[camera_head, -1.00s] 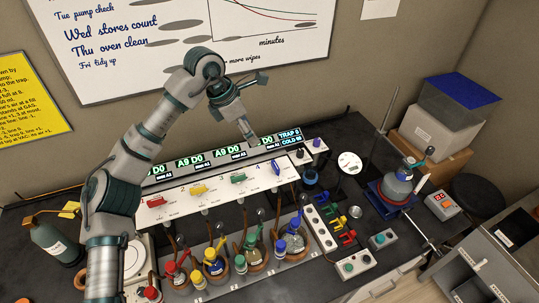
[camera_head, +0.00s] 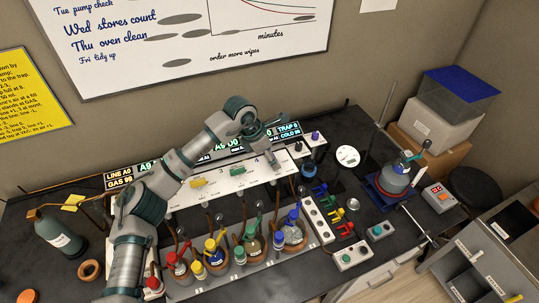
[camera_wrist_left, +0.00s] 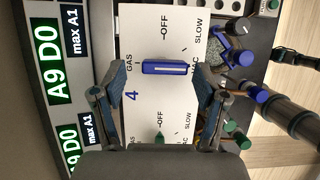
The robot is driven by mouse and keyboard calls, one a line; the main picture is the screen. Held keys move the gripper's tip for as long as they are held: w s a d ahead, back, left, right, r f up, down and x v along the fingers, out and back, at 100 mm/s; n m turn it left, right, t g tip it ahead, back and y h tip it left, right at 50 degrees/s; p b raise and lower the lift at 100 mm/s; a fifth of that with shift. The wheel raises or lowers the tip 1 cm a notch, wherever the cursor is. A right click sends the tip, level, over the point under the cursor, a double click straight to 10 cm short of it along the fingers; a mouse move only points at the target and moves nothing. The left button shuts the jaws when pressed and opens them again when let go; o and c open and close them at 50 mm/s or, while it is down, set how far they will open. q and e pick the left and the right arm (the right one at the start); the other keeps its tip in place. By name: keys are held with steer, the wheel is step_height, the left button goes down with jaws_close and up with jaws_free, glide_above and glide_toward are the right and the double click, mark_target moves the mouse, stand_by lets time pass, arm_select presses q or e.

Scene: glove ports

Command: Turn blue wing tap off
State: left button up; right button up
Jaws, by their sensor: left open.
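The blue wing tap (camera_wrist_left: 165,68) on station 4 of the white valve panel (camera_wrist_left: 140,20) shows in the left wrist view. Its long handle lies along the line between the GAS and VAC labels, with the OFF label to one side of it. My left gripper (camera_wrist_left: 161,76) is open, with one finger on each side of the handle; gaps show between fingers and handle. In the head view my left gripper (camera_head: 270,160) is at the panel's right part and hides the blue tap. My right gripper is not in view.
A green tap (camera_head: 238,170) and a yellow tap (camera_head: 198,182) sit left of my gripper on the panel. Flasks with coloured taps (camera_head: 254,244) stand in front. A power strip (camera_head: 318,216) lies right of them. Lit displays (camera_head: 288,131) run behind the panel.

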arm_select(q)
steer(key=shift+d, duration=0.55)
steer(key=shift+c, duration=0.8)
steer(key=shift+d, duration=0.3)
steer(key=c, duration=0.8)
steer(key=shift+a, duration=0.1)
steer(key=shift+c, duration=1)
steer(key=shift+a+f, duration=0.1)
steer(key=shift+a, duration=0.15)
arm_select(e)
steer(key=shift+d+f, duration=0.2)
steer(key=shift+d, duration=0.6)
